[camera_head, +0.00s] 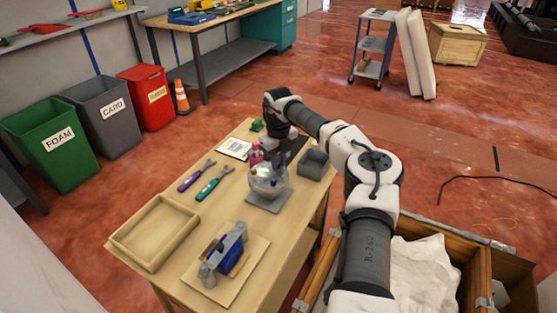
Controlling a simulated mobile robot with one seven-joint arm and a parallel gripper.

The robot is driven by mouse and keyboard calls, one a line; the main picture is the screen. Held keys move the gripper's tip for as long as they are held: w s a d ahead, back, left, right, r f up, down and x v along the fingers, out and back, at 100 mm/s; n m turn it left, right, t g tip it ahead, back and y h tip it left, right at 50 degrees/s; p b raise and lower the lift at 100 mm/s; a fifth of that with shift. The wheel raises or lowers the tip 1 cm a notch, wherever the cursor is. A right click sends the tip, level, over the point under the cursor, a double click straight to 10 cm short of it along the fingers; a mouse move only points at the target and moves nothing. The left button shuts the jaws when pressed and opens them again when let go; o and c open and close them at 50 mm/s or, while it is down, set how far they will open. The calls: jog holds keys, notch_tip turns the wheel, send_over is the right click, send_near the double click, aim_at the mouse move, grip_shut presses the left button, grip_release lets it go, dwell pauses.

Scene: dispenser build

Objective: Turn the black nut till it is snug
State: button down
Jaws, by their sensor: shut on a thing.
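A dispenser with a clear round bowl (268,182) stands on a grey square base (268,200) near the middle of the wooden table. My gripper (271,156) reaches in from behind and above, with its fingers low at the top of the bowl. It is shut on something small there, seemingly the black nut. The nut itself is too small and too covered by the fingers to make out. A pink part (256,154) shows just left of the fingers. Small dark and coloured pieces show in or against the bowl.
On the table (165,273) are purple (196,176) and teal (214,183) tools, a printed card (234,149), an empty wooden tray (154,232), a grey box (314,164) and a blue-grey fixture (225,255) on a board. Free tabletop lies left of the bowl.

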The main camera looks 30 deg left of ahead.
jog(key=shift+m, duration=0.8)
jog(key=c, duration=1.4)
grip_release()
notch_tip(320, 180, up, 14)
jog(key=b, duration=0.3)
jog(key=shift+f, duration=0.1)
